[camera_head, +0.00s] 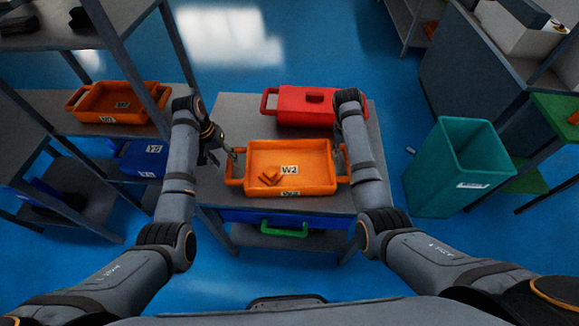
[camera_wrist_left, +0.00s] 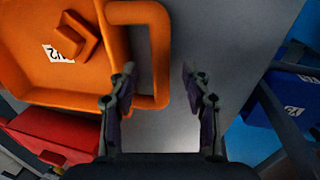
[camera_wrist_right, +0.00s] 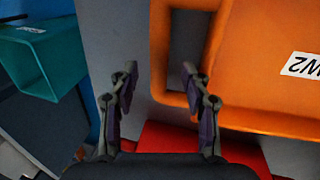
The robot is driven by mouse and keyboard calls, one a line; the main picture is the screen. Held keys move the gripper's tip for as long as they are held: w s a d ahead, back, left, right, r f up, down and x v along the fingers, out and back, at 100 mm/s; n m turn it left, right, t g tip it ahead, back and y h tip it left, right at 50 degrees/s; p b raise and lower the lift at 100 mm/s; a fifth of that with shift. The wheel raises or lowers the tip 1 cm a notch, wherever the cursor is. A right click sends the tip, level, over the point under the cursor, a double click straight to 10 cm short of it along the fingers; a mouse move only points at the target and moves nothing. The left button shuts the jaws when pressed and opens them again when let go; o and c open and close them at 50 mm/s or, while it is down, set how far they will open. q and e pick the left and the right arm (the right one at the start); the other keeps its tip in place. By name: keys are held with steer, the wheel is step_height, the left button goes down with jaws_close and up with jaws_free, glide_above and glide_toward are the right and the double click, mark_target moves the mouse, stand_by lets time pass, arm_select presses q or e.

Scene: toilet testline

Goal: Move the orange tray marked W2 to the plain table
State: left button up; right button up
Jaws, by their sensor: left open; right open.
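The orange tray (camera_head: 258,157) marked W2 rests on a grey table (camera_head: 232,108), a small orange block (camera_head: 269,176) inside it. My left gripper (camera_head: 224,156) is open at the tray's left handle. In the left wrist view, the handle's outer bar (camera_wrist_left: 160,45) lies between its spread fingers (camera_wrist_left: 159,70). My right gripper, mostly hidden by its arm in the head view, is open at the other handle. In the right wrist view, that handle's bar (camera_wrist_right: 160,45) runs between its fingers (camera_wrist_right: 159,70). Neither grips it. I cannot tell which surface is the plain table.
A shelf at left holds another orange tray (camera_head: 117,108); a blue bin (camera_head: 143,158) is below. A teal bin (camera_head: 455,170) stands on the floor at right. Blue floor is clear beyond the table.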

mark_target(228, 166)
arm_select(q)
steer(key=f, duration=0.3)
steer(key=shift+s+d+f, duration=0.1)
steer(key=shift+d+f, duration=0.25)
steer(key=shift+f, duration=0.05)
arm_select(e)
steer(key=x, duration=0.3)
steer(key=shift+s+d+f, duration=0.1)
steer(key=shift+d+f, duration=0.05)
steer(key=shift+f, duration=0.25)
arm_select(q)
steer(key=shift+d+f, duration=0.1)
steer(key=shift+f, duration=0.45)
arm_select(e)
steer(key=shift+f, duration=0.55)
arm_select(q)
jaws_close()
arm_select(e)
jaws_close()
arm_select(q)
steer(key=shift+r, duration=0.1)
arm_select(e)
steer(key=shift+r, duration=0.1)
